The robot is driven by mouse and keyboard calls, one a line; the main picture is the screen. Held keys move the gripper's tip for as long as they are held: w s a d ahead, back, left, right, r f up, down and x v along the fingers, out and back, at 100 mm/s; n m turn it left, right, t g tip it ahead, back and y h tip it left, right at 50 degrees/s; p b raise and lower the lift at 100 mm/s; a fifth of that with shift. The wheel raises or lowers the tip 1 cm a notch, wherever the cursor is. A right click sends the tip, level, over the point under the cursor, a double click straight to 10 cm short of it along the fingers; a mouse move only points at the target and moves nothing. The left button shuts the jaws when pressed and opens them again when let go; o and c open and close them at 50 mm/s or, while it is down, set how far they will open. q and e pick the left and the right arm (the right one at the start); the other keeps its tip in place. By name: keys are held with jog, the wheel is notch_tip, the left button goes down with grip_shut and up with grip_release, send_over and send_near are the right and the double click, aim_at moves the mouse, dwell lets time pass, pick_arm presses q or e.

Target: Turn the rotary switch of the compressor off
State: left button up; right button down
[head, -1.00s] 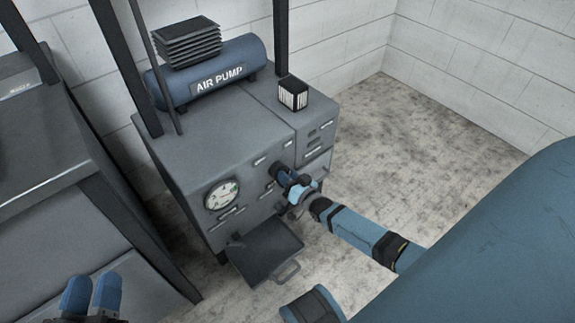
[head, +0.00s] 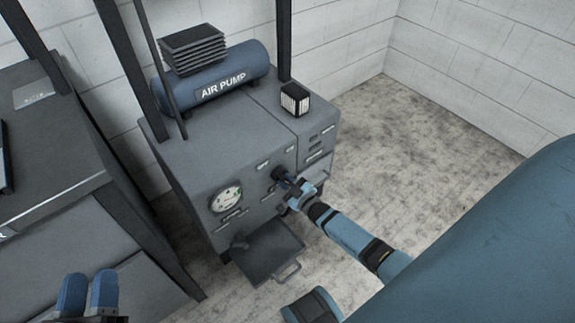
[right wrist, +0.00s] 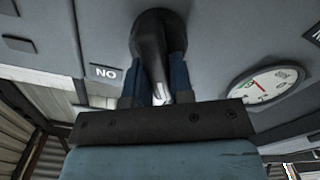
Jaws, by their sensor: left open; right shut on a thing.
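The compressor (head: 190,180) is a grey cabinet with a blue tank marked AIR PUMP on top. Its dark rotary switch (head: 282,174) sits on the front panel, right of the round gauge (head: 226,199). In the right wrist view the switch (right wrist: 151,40) is a dark knob between the blue fingers. My right gripper (head: 293,186) is shut on the knob; it also shows in the right wrist view (right wrist: 155,85). The gripper hides part of the knob, and its exact setting is hard to read. My left gripper (head: 88,292) is open and empty at the lower left.
A label reading NO (right wrist: 106,72) is beside the knob in the right wrist view. An open drawer-like tray (head: 268,252) juts from the cabinet's lower front. A grey bench (head: 60,180) stands at the left. Floor right of the compressor is clear.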

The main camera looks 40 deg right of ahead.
pick_arm(q)
jog(key=shift+a+f, duration=0.1)
jog(key=shift+f, duration=0.05)
pick_arm(e)
jog(key=shift+n, duration=0.5)
pick_arm(q)
jog(key=shift+f, duration=0.15)
pick_arm(e)
jog(key=c, duration=1)
grip_release()
jog(key=shift+s, duration=0.15)
pick_arm(q)
notch_tip(320, 180, down, 6)
jog(key=a+g+y+p, duration=0.2)
jog(key=g+p, duration=0.1)
jog(key=shift+y+p, duration=0.3)
jog(key=shift+y, duration=0.1)
pick_arm(e)
jog(key=s+d, duration=0.1)
jog(key=s, duration=1.2)
jog(key=shift+s, duration=0.25)
pick_arm(q)
jog(key=shift+s+a, duration=0.1)
